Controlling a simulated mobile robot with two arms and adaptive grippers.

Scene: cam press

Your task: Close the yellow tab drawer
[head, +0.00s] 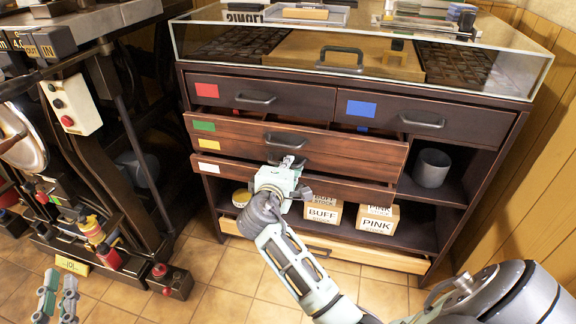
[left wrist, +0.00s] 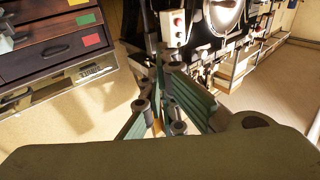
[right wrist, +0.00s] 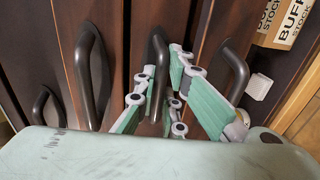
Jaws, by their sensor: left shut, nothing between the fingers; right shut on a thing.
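The yellow tab (head: 209,144) marks a brown drawer front in the dark cabinet. This front stands out from the cabinet frame, directly under the green tab drawer (head: 235,129). My right gripper (head: 288,165) is at the middle of the drawer fronts. In the right wrist view its fingers close around a dark bar handle (right wrist: 156,70), which appears to be the yellow tab drawer's; the gripper hides part of it. My left gripper (head: 57,296) is shut and empty at the lower left, away from the cabinet; its fingers show in the left wrist view (left wrist: 172,98).
The white tab drawer (head: 235,173) lies just below and also stands out. An open shelf holds BUFF (head: 322,212) and PINK (head: 377,220) boxes. A grey cup (head: 431,168) stands at the right. A press (head: 90,130) stands left. A low pale drawer (head: 350,256) protrudes.

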